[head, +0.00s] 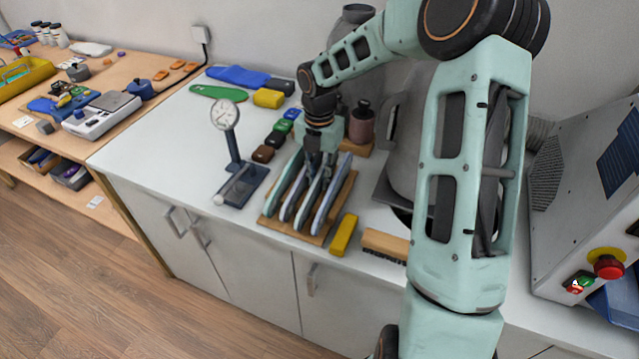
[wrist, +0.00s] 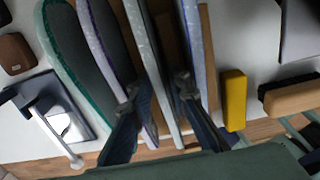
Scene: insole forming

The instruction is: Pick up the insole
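Several insoles stand on edge side by side in a wooden rack (head: 267,223) on the white worktop. They are grey with pale blue, white and green edges. My gripper (head: 314,172) is over the rack, pointing down among the insoles. In the wrist view its two fingers (wrist: 156,90) are spread apart, with one pale-edged insole (wrist: 163,70) running between them. Bare gaps show between that insole and the fingers. Another grey insole (wrist: 112,45) is by the left finger, and a green-edged insole (wrist: 70,60) is farther left. Finger depth is hard to tell.
A dial gauge on a stand (head: 232,150) is left of the rack. A yellow block (head: 344,235) and a wooden brush (head: 385,245) lie to its right. Small coloured blocks (head: 275,140) sit behind. A grey machine with a red button (head: 608,266) is far right.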

